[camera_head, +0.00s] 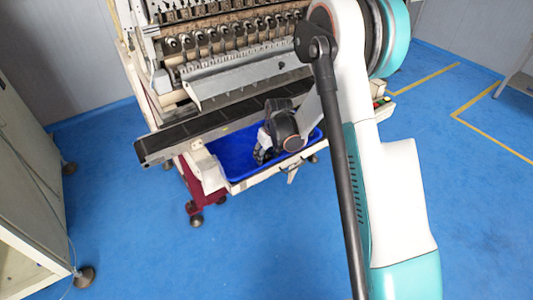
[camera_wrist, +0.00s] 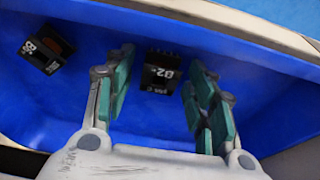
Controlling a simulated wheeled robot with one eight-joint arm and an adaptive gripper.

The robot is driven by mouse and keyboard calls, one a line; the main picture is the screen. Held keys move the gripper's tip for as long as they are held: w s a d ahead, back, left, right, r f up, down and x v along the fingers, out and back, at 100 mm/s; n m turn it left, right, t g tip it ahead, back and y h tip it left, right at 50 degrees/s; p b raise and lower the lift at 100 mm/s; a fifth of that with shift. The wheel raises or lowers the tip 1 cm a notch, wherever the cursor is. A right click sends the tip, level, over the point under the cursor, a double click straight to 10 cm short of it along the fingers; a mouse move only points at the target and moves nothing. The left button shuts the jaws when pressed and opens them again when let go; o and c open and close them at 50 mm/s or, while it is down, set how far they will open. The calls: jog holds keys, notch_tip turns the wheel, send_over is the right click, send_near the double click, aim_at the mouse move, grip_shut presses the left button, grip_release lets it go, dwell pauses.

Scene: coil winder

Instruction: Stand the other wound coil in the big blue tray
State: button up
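The big blue tray (camera_head: 235,157) sits low under the front of the winding machine in the head view, and its blue floor (camera_wrist: 65,105) fills much of the wrist view. My gripper (camera_wrist: 160,60) is open over the tray, its teal pads apart. A black wound coil marked B2 (camera_wrist: 161,72) stands in the tray between the fingers, with blue showing between it and the left pad. A second black coil (camera_wrist: 46,48), with a partly readable label and a brown top, is in the tray at the upper left, turned at an angle. In the head view my arm hides the coils.
The winding machine (camera_head: 225,80) rises behind the tray, with a dark ledge (camera_head: 190,133) above it. The tray's far wall (camera_wrist: 230,35) and a pale rim (camera_wrist: 265,30) curve close beyond the fingers. A cabinet (camera_head: 25,190) stands at left; blue floor in front is clear.

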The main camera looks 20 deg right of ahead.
jog(key=s+r+t+p, duration=0.15)
jog(key=s+r, duration=0.25)
jog(key=r, duration=0.7)
jog(key=s+r+g+p, duration=0.15)
jog(key=s+r, duration=0.25)
jog(key=r, duration=0.6)
jog(key=s+r+m+t, duration=0.1)
jog(key=s+r, duration=0.2)
jog(key=s, duration=0.5)
jog(key=s+r+m+t, duration=0.1)
jog(key=s+r, duration=0.3)
jog(key=s, duration=0.4)
jog(key=s+r+m+t+h, duration=0.1)
jog(key=s+r, duration=0.3)
jog(key=s, duration=0.4)
jog(key=shift+s+a+m+t+p, duration=0.15)
jog(key=shift+s+m+t+p, duration=0.2)
jog(key=shift+t, duration=0.35)
